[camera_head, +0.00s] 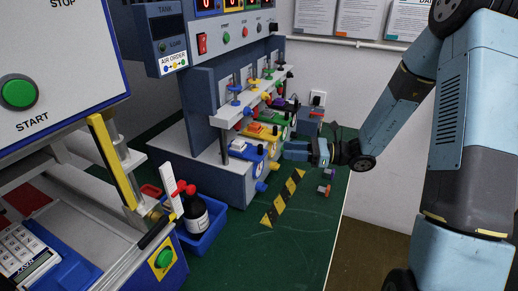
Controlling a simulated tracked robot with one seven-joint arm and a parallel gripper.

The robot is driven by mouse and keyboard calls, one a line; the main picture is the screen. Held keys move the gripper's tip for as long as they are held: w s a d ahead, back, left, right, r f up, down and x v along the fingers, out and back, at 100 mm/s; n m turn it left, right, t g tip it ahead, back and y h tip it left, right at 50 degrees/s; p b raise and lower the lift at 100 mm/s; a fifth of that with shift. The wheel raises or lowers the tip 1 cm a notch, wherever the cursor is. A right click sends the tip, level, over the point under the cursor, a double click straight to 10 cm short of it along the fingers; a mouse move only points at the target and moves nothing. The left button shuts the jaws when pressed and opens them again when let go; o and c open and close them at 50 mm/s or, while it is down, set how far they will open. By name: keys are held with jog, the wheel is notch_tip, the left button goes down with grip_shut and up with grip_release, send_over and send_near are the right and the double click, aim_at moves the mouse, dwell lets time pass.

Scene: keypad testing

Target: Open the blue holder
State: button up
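The blue holder (252,155) is the nearest of a row of coloured holders on the grey test machine (212,125). A white piece (238,145) lies on it. A blue knob (235,88) stands on the white rail above it. My gripper (287,149) reaches in from the right, low over the green table, with its tip beside the row of holders. It is a short way right of the blue holder and looks apart from it. The fingertips are too small and too close to the holders to tell whether they are open.
The other holders in the row include a yellow one (263,132). A yellow-black striped strip (283,198) and small parts (325,181) lie on the green table (300,240). A blue tray (204,238) holds a dark bottle (195,216). The front table area is clear.

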aim_at(261, 154)
jog(key=a, duration=1)
jog(key=shift+w, duration=0.1)
grip_shut()
jog(key=shift+w+d, duration=0.1)
